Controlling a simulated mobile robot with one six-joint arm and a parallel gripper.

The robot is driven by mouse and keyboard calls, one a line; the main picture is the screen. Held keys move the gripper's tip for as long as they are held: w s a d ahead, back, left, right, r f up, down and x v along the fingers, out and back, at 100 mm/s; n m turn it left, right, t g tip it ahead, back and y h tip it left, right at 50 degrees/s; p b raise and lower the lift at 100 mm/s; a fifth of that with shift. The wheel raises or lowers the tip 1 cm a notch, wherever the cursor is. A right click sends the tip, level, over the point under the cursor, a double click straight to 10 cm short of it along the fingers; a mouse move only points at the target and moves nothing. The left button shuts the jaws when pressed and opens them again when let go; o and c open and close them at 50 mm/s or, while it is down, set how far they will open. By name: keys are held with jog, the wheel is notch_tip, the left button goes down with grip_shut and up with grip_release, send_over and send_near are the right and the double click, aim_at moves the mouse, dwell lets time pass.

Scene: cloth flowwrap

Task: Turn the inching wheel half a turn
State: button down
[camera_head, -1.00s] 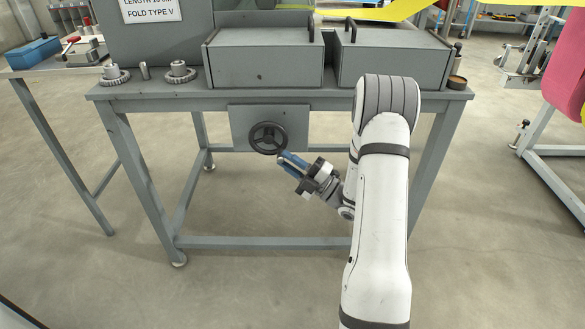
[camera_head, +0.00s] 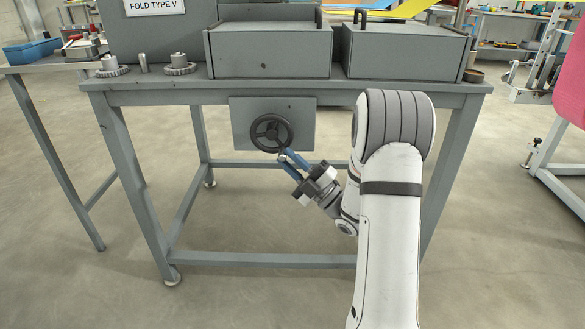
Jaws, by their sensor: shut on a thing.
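The inching wheel (camera_head: 271,119) is a black spoked handwheel on a grey plate (camera_head: 305,112) under the machine table. My gripper (camera_head: 287,158) comes from the lower right with its blue fingers at the wheel's lower right rim. The fingers are shut on the wheel there. The exact contact at the fingertips is small and partly hidden, and a handle knob cannot be made out.
The grey table (camera_head: 130,92) carries two lidded boxes and metal gears (camera_head: 180,66). Its legs and low crossbar (camera_head: 260,259) frame the space around my arm. The floor below the wheel is clear. A pink roll (camera_head: 570,75) stands at the right.

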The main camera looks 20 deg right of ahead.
jog(key=shift+s+f, duration=0.1)
jog(key=c, duration=1.3)
grip_release()
